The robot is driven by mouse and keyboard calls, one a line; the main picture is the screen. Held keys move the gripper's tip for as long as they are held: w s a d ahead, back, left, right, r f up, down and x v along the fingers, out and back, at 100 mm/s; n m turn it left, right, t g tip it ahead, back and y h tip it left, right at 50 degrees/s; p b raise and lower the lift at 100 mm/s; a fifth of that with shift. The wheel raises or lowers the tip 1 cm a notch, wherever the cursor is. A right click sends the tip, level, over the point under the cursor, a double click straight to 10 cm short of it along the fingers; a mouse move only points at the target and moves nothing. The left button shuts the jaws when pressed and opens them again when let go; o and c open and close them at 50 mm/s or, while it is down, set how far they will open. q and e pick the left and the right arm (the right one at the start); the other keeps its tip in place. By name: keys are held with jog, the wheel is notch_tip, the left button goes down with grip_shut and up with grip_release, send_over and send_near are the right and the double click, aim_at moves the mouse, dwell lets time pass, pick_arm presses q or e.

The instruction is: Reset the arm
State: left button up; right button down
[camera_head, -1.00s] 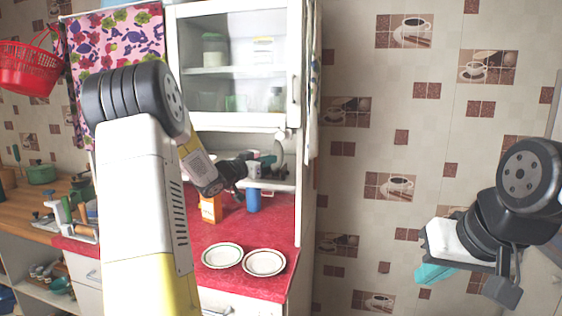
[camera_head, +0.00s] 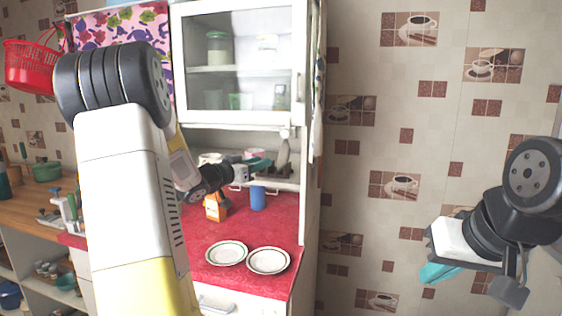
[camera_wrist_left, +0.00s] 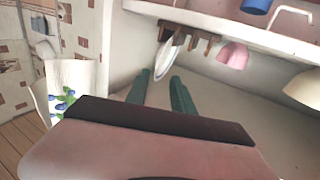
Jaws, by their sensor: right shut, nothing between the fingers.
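My left arm reaches in from the left of the head view, over the red counter. My left gripper (camera_head: 262,164) is small and partly hidden there, in front of the lower shelf of the white cupboard. In the left wrist view its two teal fingers (camera_wrist_left: 160,90) stand apart with nothing gripped between them.
Two plates (camera_head: 227,253) (camera_head: 268,261) lie on the red counter (camera_head: 222,222). An orange carton (camera_head: 215,207) and a blue cup (camera_head: 258,198) stand behind them. The glass-door cupboard (camera_head: 236,65) is above. A pink cup (camera_wrist_left: 233,55) shows in the left wrist view.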

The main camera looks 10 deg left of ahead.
pick_arm(q)
jog(key=s+r+n+g+y, duration=0.2)
jog(key=s+r+n+y, duration=0.2)
jog(key=s+y, duration=0.4)
jog(key=s+d+f+g+h, duration=0.1)
jog(key=s+d+f+g, duration=0.1)
jog(key=s, duration=0.7)
jog(key=s+d+f+g, duration=0.3)
jog(key=s+d, duration=0.3)
jog(key=s, duration=0.3)
jog(key=s+d+f+g+h, duration=0.1)
jog(key=s+d+f+g, duration=0.2)
jog(key=s, duration=0.6)
notch_tip(320, 180, down, 2)
jog(key=shift+d+h, duration=0.3)
jog(key=shift+d, duration=0.25)
